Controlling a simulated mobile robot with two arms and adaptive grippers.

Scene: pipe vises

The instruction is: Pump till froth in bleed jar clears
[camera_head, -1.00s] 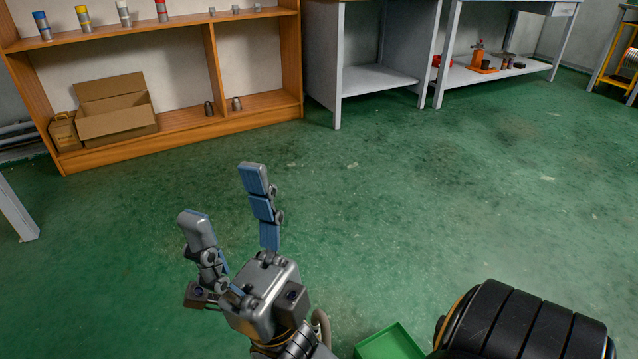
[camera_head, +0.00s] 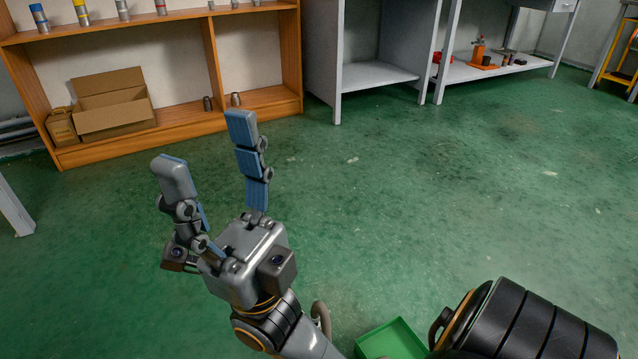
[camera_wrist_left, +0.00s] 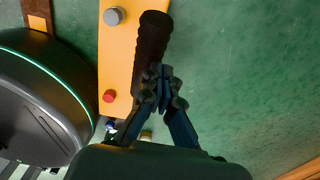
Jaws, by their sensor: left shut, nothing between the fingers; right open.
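My right gripper (camera_head: 206,142) is open and empty above the green floor in the head view, its two fingers spread apart. My left gripper (camera_wrist_left: 162,78) is shut and empty in the left wrist view. Its fingertips are at the lower end of a dark ribbed handle-like part (camera_wrist_left: 152,40); I cannot tell whether they touch it. Beside that part is an orange panel (camera_wrist_left: 117,60) with a grey round knob (camera_wrist_left: 113,16) and a red button (camera_wrist_left: 109,96). I cannot make out a bleed jar or froth in either view.
A wooden shelf (camera_head: 180,125) holds a cardboard box (camera_head: 112,105) and several small cylinders. Grey benches (camera_head: 380,76) stand at the back, with an orange-based device (camera_head: 480,58) on a low shelf. A green tray (camera_head: 392,340) is at the bottom. The middle floor is clear.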

